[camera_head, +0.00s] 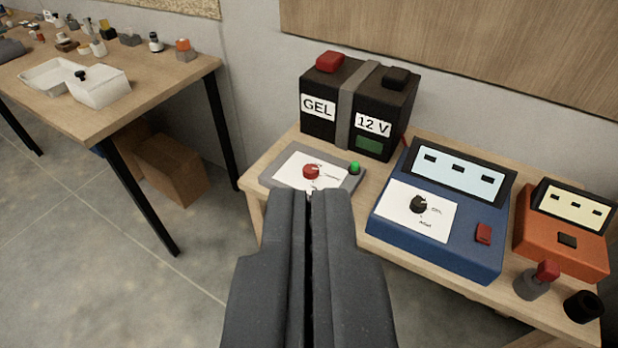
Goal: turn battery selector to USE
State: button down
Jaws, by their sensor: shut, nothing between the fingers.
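The battery selector is a grey panel (268,180) with a white label and a red knob (312,171), on the left end of a wooden bench. A green light or button (354,168) sits at its right corner. The label's small words are too small to read, so I cannot tell the knob's setting. My gripper (309,194) is shut and empty. Its tips appear just in front of the knob in the picture and cover the panel's lower part. I cannot tell whether they touch it.
A black battery (345,106) marked GEL and 12 V stands behind the panel. A blue device (435,258) with a black knob and an orange device (555,247) stand to the right. A second table (135,100) with trays and small items is at the left. Floor between is clear.

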aim_at(311, 171)
jog(key=z, duration=0.05)
jog(key=k, duration=0.6)
jog(key=u, duration=0.45)
jog(key=i, duration=1.95)
jog(key=z, duration=0.25)
